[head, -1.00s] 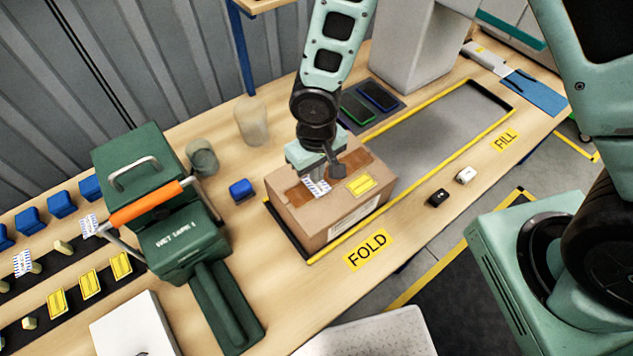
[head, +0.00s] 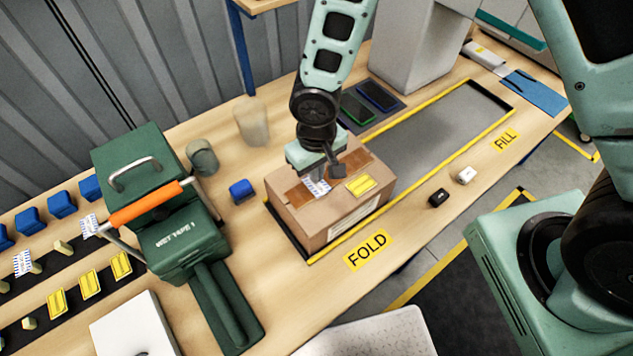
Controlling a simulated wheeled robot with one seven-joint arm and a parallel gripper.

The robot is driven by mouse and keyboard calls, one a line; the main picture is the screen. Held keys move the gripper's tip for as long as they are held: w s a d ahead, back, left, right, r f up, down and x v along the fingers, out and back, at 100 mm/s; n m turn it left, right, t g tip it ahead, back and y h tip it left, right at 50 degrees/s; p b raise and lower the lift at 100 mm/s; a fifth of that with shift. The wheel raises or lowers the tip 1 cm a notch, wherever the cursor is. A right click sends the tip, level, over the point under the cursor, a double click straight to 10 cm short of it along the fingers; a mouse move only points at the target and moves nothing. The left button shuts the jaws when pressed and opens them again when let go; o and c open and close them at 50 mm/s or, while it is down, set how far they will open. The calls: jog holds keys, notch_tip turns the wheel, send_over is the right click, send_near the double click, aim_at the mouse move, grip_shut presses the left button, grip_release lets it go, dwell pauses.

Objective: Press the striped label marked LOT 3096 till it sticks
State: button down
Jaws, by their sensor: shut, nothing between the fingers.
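A cardboard carton (head: 312,225) stands in the yellow-edged bay beside the word FOLD. A blue-and-white striped label (head: 318,188) lies on its top, partly hidden by my gripper. Its lot number is too small to read. A yellow label (head: 361,184) lies to its right on the same top. My gripper (head: 318,180) points down over the striped label and is shut, with nothing held. Its tips are at or just above the label; I cannot tell whether they touch. Brown tape (head: 298,195) runs across the carton top.
A green tape machine (head: 160,205) with an orange bar stands to the left. More striped and yellow labels (head: 90,284) sit at the far left. A blue block (head: 241,191) and two cups (head: 202,157) stand behind. The grey bay floor (head: 430,125) right of the carton is clear.

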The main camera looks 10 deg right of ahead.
jog(key=shift+f+b, duration=0.85)
jog(key=shift+f, duration=0.05)
dwell(0.6)
dwell(0.4)
notch_tip(320, 180, up, 7)
jog(key=p, duration=0.5)
jog(key=shift+f, duration=0.1)
dwell(0.5)
jog(key=s+d+r+n+b, duration=0.1)
jog(key=s+d+r+b, duration=0.1)
jog(key=s+r+b, duration=0.2)
jog(key=s+d+r+n+b, duration=0.2)
jog(key=s+r+b, duration=0.3)
jog(key=s, duration=0.6)
notch_tip(320, 180, up, 2)
jog(key=shift+d+r+y+b, duration=0.1)
jog(key=shift+d+y+b, duration=0.2)
dwell(0.7)
